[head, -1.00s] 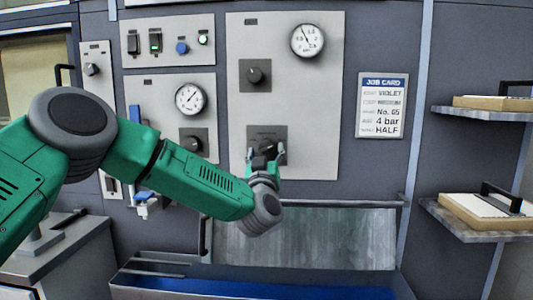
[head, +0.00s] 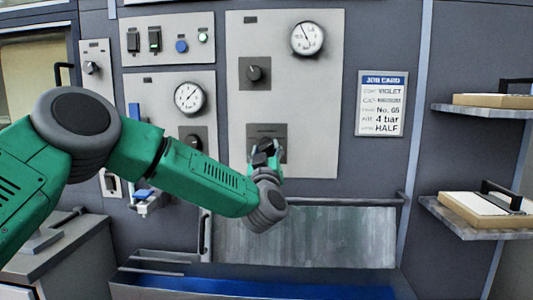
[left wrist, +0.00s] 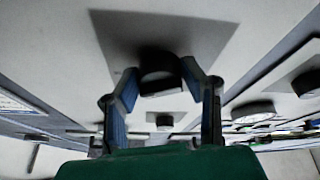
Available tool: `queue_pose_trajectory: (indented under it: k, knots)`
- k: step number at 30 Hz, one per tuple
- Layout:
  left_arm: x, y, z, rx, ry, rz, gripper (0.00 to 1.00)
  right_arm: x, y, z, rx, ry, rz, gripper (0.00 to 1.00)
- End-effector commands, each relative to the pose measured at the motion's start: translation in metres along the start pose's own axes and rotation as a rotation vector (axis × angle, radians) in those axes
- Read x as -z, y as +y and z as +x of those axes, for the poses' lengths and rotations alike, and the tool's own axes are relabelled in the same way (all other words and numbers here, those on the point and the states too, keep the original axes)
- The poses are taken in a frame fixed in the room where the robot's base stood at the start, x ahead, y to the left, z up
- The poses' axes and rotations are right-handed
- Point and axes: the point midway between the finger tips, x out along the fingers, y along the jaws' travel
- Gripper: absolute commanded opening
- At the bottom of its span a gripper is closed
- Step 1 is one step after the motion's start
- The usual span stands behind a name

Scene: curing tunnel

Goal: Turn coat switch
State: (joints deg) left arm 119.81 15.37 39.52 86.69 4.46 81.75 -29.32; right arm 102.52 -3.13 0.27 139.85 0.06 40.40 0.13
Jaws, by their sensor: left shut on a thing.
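A dark knob (left wrist: 160,74) on a square dark plate (head: 256,130) sits low on the large light-grey panel (head: 300,95). I cannot read a label that names it as the coat switch. My left gripper (head: 264,150) is at this knob, its fingers facing the panel. In the left wrist view the two blue-padded fingers (left wrist: 162,92) are closed on either side of the knob. The gripper hides much of the knob in the head view. My right gripper is not in view.
Another knob (head: 254,73) and a gauge (head: 306,38) sit higher on the same panel. A job card (head: 382,104) reading violet, 4 bar and half hangs to the right. Shelves with trays (head: 486,212) stand far right. A metal-fronted blue trough (head: 250,288) is below.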

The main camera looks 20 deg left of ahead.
Motion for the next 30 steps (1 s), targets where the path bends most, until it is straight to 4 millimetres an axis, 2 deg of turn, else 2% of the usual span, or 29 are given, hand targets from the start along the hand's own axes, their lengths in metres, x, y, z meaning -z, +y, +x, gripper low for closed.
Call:
queue_pose_trajectory:
  k: [18,30]
  knots:
    - [-0.001,0.003,0.0,0.182,0.033,-0.452,0.08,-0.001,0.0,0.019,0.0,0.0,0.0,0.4]
    - [-0.001,0.004,0.0,0.244,0.043,-0.607,0.08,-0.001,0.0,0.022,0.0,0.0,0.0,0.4]
